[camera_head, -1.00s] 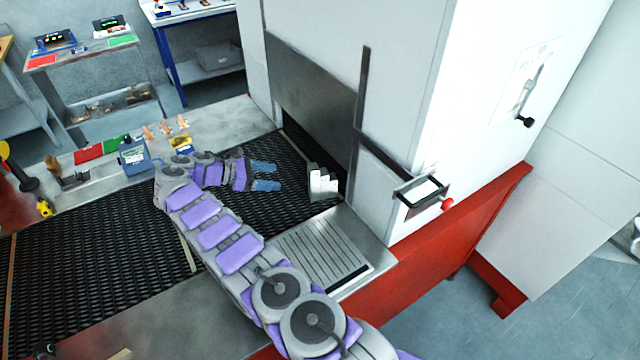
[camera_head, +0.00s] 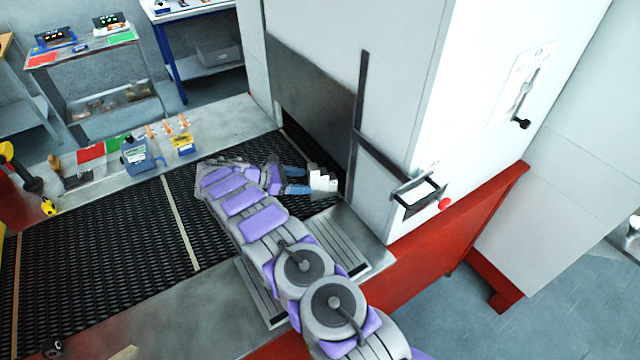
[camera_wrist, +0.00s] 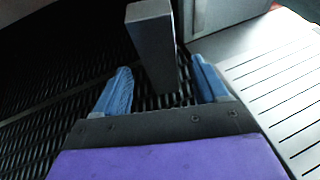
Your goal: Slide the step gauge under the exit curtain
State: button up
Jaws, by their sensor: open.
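The step gauge (camera_head: 323,180) is a small pale block with a stepped top. It stands on the black mesh belt (camera_head: 100,260), just in front of the exit curtain. In the wrist view the gauge (camera_wrist: 152,48) is a plain grey block. The exit curtain (camera_head: 308,100) is a dark grey panel on the white machine, with a dark gap under its lower edge. My gripper (camera_head: 307,180) is open, its blue fingertips at the gauge's near side. In the wrist view my gripper (camera_wrist: 160,66) has the gauge's near end between its fingertips, with visible space on both sides.
A slatted metal plate (camera_head: 335,245) lies at the belt's near side. A dark upright bar (camera_head: 358,125) and a bracket (camera_head: 415,190) stand on the machine's front. A blue box (camera_head: 138,155) and coloured cards sit on the far ledge. The belt to the left is clear.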

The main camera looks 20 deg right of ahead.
aim_at(321, 182)
jog(key=shift+x, duration=3.85)
jog(key=shift+c, duration=0.4)
grip_shut()
